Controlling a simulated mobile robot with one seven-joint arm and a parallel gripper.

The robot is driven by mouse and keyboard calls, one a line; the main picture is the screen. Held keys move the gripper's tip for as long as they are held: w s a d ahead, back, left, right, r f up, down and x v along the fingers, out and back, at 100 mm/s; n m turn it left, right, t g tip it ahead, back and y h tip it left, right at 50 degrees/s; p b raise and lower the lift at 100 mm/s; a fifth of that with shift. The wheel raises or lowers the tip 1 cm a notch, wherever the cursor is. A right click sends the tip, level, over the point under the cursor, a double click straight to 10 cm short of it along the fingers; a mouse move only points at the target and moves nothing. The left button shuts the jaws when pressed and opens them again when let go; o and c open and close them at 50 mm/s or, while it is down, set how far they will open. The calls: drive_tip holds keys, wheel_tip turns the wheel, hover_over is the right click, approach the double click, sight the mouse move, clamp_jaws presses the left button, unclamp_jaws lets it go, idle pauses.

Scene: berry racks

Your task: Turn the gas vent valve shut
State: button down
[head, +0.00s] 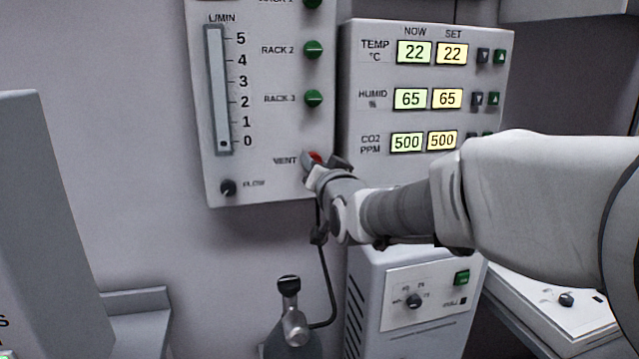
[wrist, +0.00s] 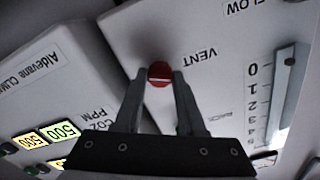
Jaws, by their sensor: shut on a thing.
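The vent valve is a small red round knob (head: 314,157) beside the VENT label, low on the white gas panel (head: 265,178). It also shows in the wrist view (wrist: 159,72), with a pale line across its face running roughly level in that picture. My gripper (head: 322,165) is at the knob. In the wrist view its two fingers (wrist: 161,78) stand on either side of the red knob and are shut on it. In the head view the fingers and wrist hide part of the knob, so its angle cannot be read there.
Green rack valves (head: 313,98) sit above the knob, and a black flow knob (head: 228,188) is at lower left. The flow gauge (head: 217,90) float is at 0. A climate display panel (head: 425,50) stands close right. A gas cylinder valve (head: 294,325) and hose are below.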

drive_tip(key=shift+n+b, duration=2.55)
drive_tip(key=shift+n, duration=0.05)
drive_tip(key=c, duration=0.5)
unclamp_jaws()
drive_tip(key=shift+s, duration=0.1)
drive_tip(key=v, duration=1.7)
